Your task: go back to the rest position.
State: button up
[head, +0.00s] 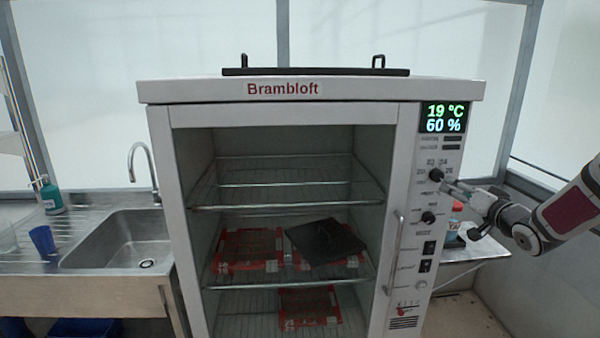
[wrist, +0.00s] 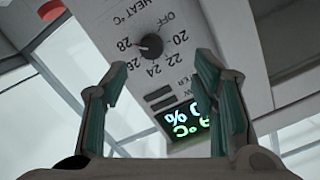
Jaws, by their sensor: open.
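My gripper (head: 456,187) is at the right of the cabinet, in front of its control panel, with my arm reaching in from the right. In the wrist view my gripper (wrist: 155,72) has its two teal-padded fingers spread wide with nothing between them. The black heat knob (wrist: 151,45) shows beyond the fingertips, apart from them, with its scale numbers around it. In the head view a black upper knob (head: 436,175) is just left of the fingertips. The display (head: 446,117) reads 19 °C and 60 %; it also shows upside down in the wrist view (wrist: 186,122).
A sink (head: 115,240) is at left; a side table (head: 475,250) is behind the arm.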

jog(key=s+a+r+n+g+h, duration=0.1)
jog(key=s+a+r+g+h, duration=0.2)
jog(key=s+a, duration=0.4)
jog(key=s+a+r+n+g+h, duration=0.1)
jog(key=s+a+r+g, duration=0.2)
jog(key=s+a+r, duration=0.35)
jog(key=s+a+f+n+g+y, duration=0.1)
jog(key=s+a, duration=0.3)
jog(key=s, duration=0.5)
jog(key=s+a+f+n+g+y, duration=0.1)
jog(key=s+a, duration=0.3)
jog(key=s, duration=0.5)
jog(key=s+a+f+n+g, duration=0.1)
jog(key=s+a+f+g, duration=0.2)
jog(key=s, duration=0.7)
jog(key=shift+a+y, duration=0.4)
jog(key=shift+a, duration=0.7)
